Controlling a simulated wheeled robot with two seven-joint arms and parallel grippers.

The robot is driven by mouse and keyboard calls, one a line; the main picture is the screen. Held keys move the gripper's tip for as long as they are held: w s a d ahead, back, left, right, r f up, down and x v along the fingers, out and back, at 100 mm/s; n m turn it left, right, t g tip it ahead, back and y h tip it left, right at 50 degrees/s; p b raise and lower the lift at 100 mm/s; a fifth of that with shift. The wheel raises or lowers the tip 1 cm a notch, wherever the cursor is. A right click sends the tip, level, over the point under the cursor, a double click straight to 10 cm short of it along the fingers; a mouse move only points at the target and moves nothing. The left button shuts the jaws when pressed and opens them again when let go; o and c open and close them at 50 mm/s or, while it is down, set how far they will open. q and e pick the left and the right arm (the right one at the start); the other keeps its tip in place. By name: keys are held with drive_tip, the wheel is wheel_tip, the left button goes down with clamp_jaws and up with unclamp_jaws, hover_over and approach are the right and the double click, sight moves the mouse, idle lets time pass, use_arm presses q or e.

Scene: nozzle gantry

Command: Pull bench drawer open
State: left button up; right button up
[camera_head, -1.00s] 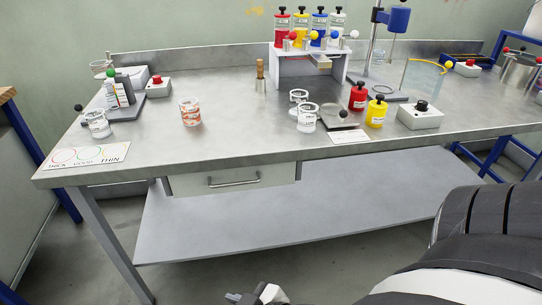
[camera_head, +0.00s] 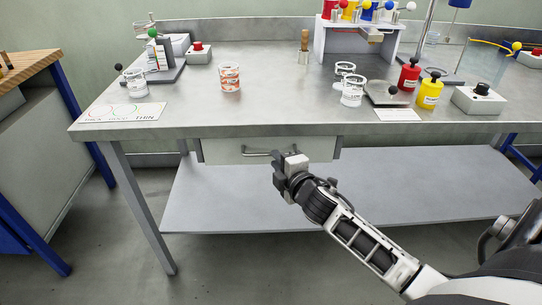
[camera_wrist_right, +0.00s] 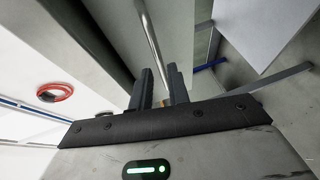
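The bench drawer (camera_head: 222,151) is shut under the bench top, with a pale front and a horizontal metal bar handle (camera_head: 256,154). My right gripper (camera_head: 282,160) is in front of the drawer, at the right end of the handle, and hides that end. In the right wrist view, the two dark fingers (camera_wrist_right: 160,85) stand apart with a gap between them. The handle bar (camera_wrist_right: 150,35) runs down toward that gap; I cannot tell whether a finger touches it. My left gripper is not in view.
The metal bench top (camera_head: 275,112) overhangs the drawer and carries cups, bottles and a white stand. A lower shelf (camera_head: 230,200) lies below the drawer. A bench leg (camera_head: 135,205) stands at the left. The floor in front is clear.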

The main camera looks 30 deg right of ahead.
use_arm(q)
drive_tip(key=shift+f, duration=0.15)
use_arm(e)
drive_tip(key=shift+x, duration=2.25)
